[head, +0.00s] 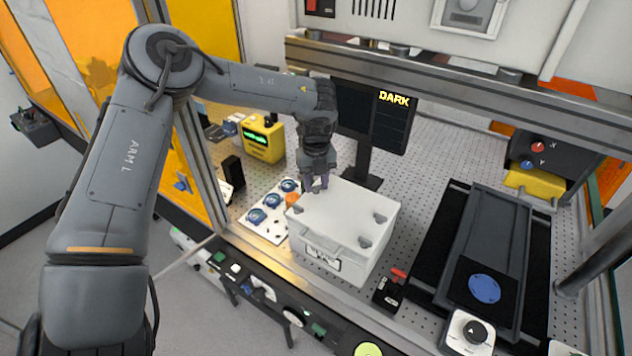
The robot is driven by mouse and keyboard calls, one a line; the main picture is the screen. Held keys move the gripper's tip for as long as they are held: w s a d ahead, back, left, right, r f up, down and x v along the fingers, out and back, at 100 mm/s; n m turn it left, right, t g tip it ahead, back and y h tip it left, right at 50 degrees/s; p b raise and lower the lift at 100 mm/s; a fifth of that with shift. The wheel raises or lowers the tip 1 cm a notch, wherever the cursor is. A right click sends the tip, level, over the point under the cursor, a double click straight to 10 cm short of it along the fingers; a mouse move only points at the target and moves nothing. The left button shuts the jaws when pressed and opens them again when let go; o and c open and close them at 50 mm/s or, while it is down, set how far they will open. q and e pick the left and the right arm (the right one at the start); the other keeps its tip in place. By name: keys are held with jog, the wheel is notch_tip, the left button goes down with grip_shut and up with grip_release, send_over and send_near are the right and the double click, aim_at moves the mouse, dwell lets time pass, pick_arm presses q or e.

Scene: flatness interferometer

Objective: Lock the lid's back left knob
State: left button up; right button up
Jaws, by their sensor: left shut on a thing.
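The white box with its lid (335,212) stands on the perforated bench in the middle of the head view, closed. Grey knobs sit near the lid's corners: the back right knob (380,217), the front right knob (365,241) and the front left knob (298,209). My left gripper (317,186) reaches down from above to the lid's back left corner and is shut on the back left knob, which its fingers mostly hide. I cannot tell how that knob is turned. My right gripper is not in view.
A white plate with blue round parts (272,201) lies left of the box. A monitor reading DARK (372,115) stands behind it. A black rail stage with a blue disc (484,289) is at the right. A metal frame beam (430,82) crosses overhead.

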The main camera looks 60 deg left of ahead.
pick_arm(q)
jog(key=m, duration=0.6)
jog(key=shift+m, duration=1.5)
jog(key=o, duration=1)
jog(key=shift+o, duration=0.2)
